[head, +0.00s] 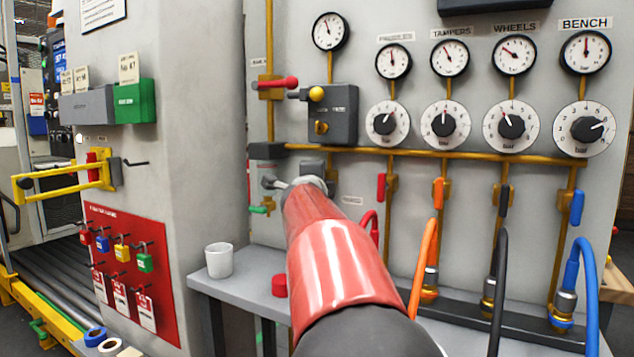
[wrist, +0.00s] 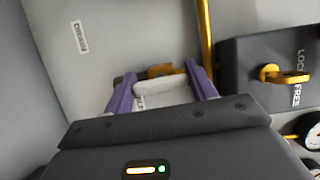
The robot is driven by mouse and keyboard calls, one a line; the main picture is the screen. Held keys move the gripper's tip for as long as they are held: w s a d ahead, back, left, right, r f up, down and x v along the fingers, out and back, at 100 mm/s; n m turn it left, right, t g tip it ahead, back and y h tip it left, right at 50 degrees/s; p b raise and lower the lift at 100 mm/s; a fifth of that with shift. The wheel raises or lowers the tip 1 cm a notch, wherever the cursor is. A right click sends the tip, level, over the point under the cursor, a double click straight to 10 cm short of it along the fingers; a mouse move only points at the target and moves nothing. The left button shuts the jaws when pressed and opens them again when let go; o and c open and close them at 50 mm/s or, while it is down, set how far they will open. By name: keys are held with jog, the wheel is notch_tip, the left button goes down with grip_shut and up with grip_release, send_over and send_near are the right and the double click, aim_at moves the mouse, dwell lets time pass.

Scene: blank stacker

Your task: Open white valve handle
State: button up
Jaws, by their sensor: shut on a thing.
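The white valve handle (wrist: 158,88) shows in the wrist view as a short pale bar in front of a yellow valve body (wrist: 160,71). My gripper (wrist: 161,80) has its two purple fingers on either side of the handle and is shut on it. In the head view my gripper (head: 298,184) is at the panel, below the dark box, and mostly behind my red arm. The white handle cannot be made out there.
A dark box (head: 332,115) with a yellow knob is just above my gripper. A red-handled valve (head: 275,84) is at upper left, a green-handled one (head: 262,209) below. Gauges, dials and coloured hoses (head: 424,255) fill the right. A white cup (head: 219,260) stands on the shelf.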

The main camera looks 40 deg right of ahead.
jog(key=shift+f, duration=0.1)
jog(key=o, duration=1)
jog(key=v, duration=0.7)
jog(key=shift+s+a, duration=0.3)
jog(key=shift+a, duration=0.05)
